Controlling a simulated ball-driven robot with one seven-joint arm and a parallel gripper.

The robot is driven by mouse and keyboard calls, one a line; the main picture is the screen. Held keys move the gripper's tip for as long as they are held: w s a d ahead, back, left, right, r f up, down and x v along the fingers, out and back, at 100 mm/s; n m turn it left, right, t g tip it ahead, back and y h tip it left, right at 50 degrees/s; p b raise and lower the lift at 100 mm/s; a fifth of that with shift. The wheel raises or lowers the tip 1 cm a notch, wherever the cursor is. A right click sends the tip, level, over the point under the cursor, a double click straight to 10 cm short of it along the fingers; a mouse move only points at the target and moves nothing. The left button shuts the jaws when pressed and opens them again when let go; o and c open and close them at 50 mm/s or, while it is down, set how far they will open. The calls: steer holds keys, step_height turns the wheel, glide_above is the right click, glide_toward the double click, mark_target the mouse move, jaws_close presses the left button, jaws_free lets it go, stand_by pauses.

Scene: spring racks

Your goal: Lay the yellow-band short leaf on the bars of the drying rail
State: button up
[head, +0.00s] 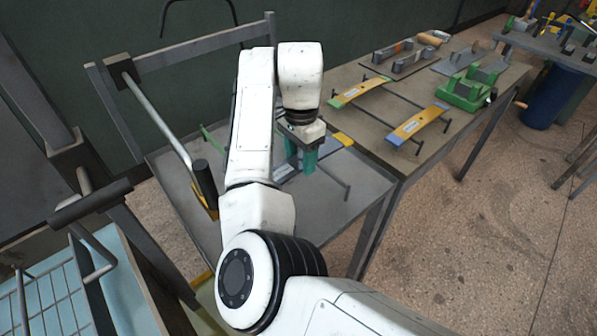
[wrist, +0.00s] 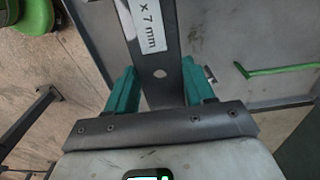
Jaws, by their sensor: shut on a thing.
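My gripper (head: 303,168), with green fingers, is shut on a flat grey leaf (head: 322,150) over the grey table. The leaf's far right end carries a yellow band (head: 343,139). In the wrist view, the leaf (wrist: 159,52) runs between the two green fingers (wrist: 158,88), with a white label reading "x 7 mm" and a small hole. My arm hides part of it in the head view. On the brown table to the right, two banded leaves (head: 360,92) (head: 417,124) lie across thin dark bars (head: 402,99), which look like the drying rail.
A green fixture (head: 470,90) and several tools stand farther back on the brown table (head: 437,150). A dark frame with a long rod (head: 155,115) rises at left. A thin dark bar (head: 347,190) stands by the leaf on the grey table (head: 335,207).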

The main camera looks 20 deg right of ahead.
mark_target(301, 160)
steer(key=shift+f+p, duration=0.3)
steer(key=shift+f, duration=2.75)
steer(key=shift+f, duration=0.4)
steer(key=o, duration=1.4)
steer(key=shift+f, duration=0.1)
step_height(301, 160, up, 13)
steer(key=shift+b, duration=0.8)
